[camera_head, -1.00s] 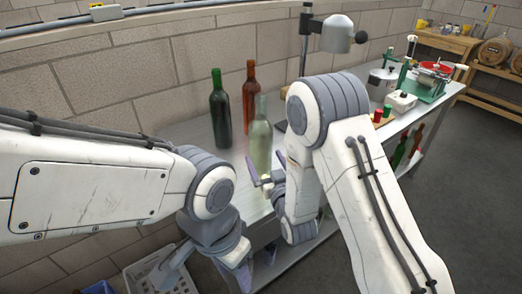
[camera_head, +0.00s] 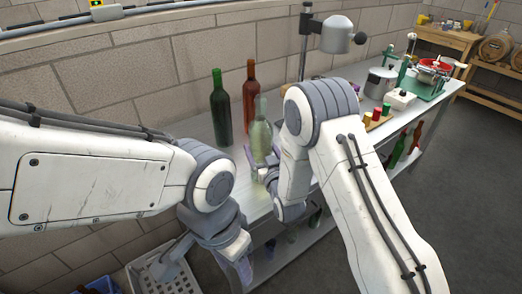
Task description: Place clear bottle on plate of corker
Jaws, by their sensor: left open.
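The clear bottle (camera_head: 261,138) stands upright on the grey bench, in front of a green and a brown bottle. My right gripper (camera_head: 260,163) is at its lower body, with purple finger parts showing on both sides of it. I cannot tell whether the fingers press on the glass. My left gripper (camera_head: 244,270) is open and empty, low in front of the bench edge and apart from the bottles. A dark post with a grey head (camera_head: 337,34) and black knob, likely the corker, stands behind my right arm. Its plate is hidden.
The green bottle (camera_head: 221,112) and brown bottle (camera_head: 251,96) stand close behind the clear one. A metal pot (camera_head: 380,83) and a green-framed device (camera_head: 428,84) are farther right on the bench (camera_head: 200,130). A white crate (camera_head: 165,275) is on the floor, lower left.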

